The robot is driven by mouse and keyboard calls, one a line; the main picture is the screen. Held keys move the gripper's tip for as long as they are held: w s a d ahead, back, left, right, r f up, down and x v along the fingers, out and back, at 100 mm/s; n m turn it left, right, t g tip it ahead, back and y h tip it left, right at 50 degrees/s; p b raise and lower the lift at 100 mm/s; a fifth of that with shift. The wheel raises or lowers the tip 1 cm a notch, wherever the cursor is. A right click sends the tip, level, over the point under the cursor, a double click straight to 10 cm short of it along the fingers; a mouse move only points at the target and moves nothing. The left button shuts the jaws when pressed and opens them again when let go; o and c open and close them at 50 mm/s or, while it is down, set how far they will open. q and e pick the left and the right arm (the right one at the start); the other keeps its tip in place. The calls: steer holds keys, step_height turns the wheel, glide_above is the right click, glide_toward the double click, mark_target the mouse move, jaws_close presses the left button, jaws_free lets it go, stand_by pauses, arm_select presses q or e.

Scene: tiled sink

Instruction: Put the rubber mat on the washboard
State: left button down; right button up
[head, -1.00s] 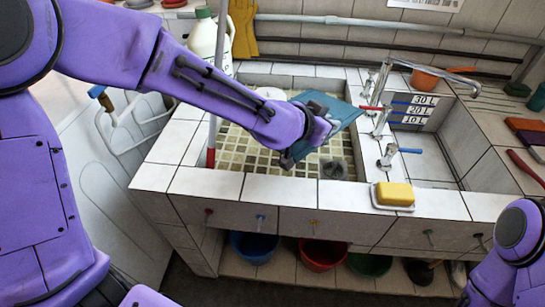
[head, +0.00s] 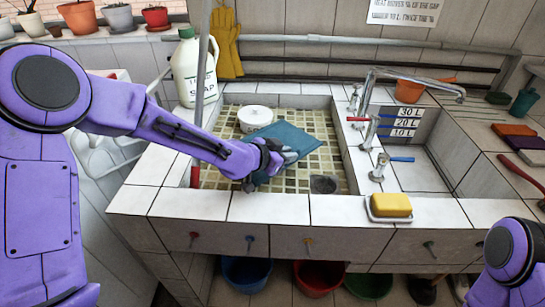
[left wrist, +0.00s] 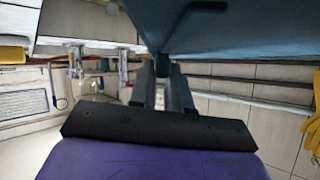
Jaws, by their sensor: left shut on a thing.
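The rubber mat appears to be the flat teal sheet (head: 292,138) over the tiled basin in the head view. My left gripper (head: 277,158) is shut on its near left edge. The mat also fills the top of the left wrist view (left wrist: 235,30), coming right up to the fingers (left wrist: 163,70). It looks held above the basin floor, but the exact height is hard to tell. I cannot make out the washboard for certain in the head view. My right gripper is not in view; only part of the right arm shows at the lower right.
The tiled basin (head: 225,182) holds a white round tub (head: 255,118) and a dark drain (head: 323,185). Taps (head: 380,166) stand on the basin's right side. Yellow soap (head: 391,205) sits on the front rim. A soap jug (head: 193,70) stands behind at left.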

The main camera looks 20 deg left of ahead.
arm_select(q)
steer(key=a, duration=0.2)
steer(key=s+a+r+p, duration=0.1)
steer(key=shift+s+a+f, duration=0.1)
steer(key=shift+a+f, duration=0.15)
steer(key=shift+f, duration=0.65)
steer(key=shift+w+d, duration=0.15)
steer(key=shift+w, duration=0.05)
steer(key=shift+s+f+b, duration=0.1)
steer(key=shift+f+b, duration=0.2)
steer(key=shift+f, duration=0.3)
steer(key=c, duration=1.1)
jaws_free()
